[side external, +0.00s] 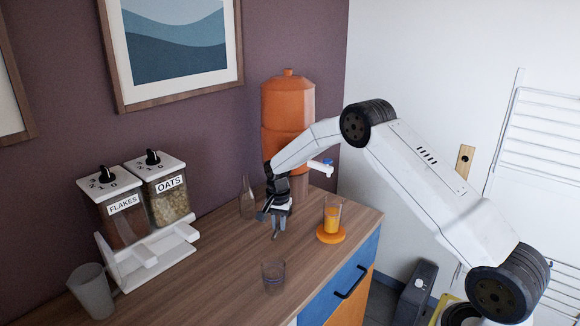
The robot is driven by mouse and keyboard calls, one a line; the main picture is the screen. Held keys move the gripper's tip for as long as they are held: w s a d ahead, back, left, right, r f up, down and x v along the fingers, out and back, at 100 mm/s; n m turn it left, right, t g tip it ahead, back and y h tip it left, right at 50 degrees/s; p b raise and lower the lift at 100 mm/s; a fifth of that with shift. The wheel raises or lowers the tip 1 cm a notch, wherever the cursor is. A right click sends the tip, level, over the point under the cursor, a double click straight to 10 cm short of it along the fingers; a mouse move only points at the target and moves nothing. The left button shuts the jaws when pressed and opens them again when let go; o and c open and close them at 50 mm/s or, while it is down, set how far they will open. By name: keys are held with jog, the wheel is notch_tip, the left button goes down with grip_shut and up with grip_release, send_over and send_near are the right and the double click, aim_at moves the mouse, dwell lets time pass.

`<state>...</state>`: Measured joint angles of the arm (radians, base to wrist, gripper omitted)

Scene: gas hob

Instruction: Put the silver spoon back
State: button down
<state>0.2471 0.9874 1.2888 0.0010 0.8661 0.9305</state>
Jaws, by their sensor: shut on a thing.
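A narrow grey piece, seemingly the silver spoon (276,235), shows just below the fingers. It is too small to make out its shape, and the fingers hide the rest of it. I cannot tell whether its lower end touches the counter. No other spoon can be made out.
A glass of orange drink (332,214) stands on an orange coaster (331,236) to the right. An empty glass (273,277) is in front. An orange dispenser (287,110) stands behind; cereal dispensers (140,220) stand left.

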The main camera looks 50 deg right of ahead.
jog(key=shift+w+f, duration=0.25)
jog(key=shift+f, duration=0.05)
jog(key=shift+f, duration=0.1)
jog(key=shift+w+d+f, duration=0.1)
jog(key=shift+w+f, duration=0.1)
jog(key=shift+f, duration=1.5)
jog(key=shift+f, duration=0.15)
jog(key=c, duration=0.6)
grip_release()
jog(key=shift+r, duration=0.2)
notch_tip(320, 180, up, 12)
